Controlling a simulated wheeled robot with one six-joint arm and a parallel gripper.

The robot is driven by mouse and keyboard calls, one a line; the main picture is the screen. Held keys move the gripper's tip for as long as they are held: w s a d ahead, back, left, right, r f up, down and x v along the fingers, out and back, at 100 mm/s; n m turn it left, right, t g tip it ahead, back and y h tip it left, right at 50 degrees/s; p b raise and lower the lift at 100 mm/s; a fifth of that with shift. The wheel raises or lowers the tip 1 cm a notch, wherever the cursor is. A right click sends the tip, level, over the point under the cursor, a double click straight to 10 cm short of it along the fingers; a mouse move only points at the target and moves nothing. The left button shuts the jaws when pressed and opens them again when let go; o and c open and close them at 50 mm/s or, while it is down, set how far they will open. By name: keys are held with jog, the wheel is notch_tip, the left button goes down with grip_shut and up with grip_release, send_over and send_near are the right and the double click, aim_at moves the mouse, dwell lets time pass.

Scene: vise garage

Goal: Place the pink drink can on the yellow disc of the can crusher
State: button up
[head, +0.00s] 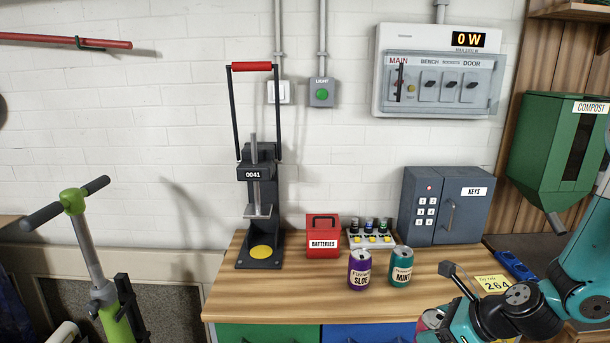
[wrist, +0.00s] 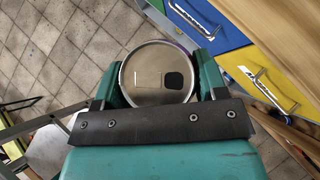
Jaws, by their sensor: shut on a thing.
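My gripper (wrist: 158,78) is shut on a can, one finger on each side of it. In the wrist view the can (wrist: 160,62) shows mostly its round silver top, with a thin dark pinkish edge. In the head view a pinkish-red piece of the held can (head: 432,318) shows at the lower right, in front of the bench; my arm and the frame edge hide the rest. The can crusher (head: 258,205) stands upright at the bench's left end, its red handle (head: 251,66) raised. Its yellow disc (head: 261,252) lies bare on the base, below the press plate (head: 258,212).
A purple can (head: 359,270) and a teal can (head: 401,266) stand on the bench (head: 310,300), right of the crusher. Behind are a red batteries box (head: 322,238), a battery tray (head: 371,239) and a key safe (head: 445,206). The bench front left is clear.

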jog(key=d+f+m+t+h, duration=0.2)
jog(key=d+f+m, duration=0.2)
jog(key=f, duration=0.2)
notch_tip(320, 180, up, 10)
jog(key=w+m+h, duration=0.2)
jog(key=shift+w+d+t+b, duration=0.2)
jog(key=shift+t+b, duration=0.1)
jog(key=shift+b, duration=0.05)
jog(key=shift+s, duration=0.1)
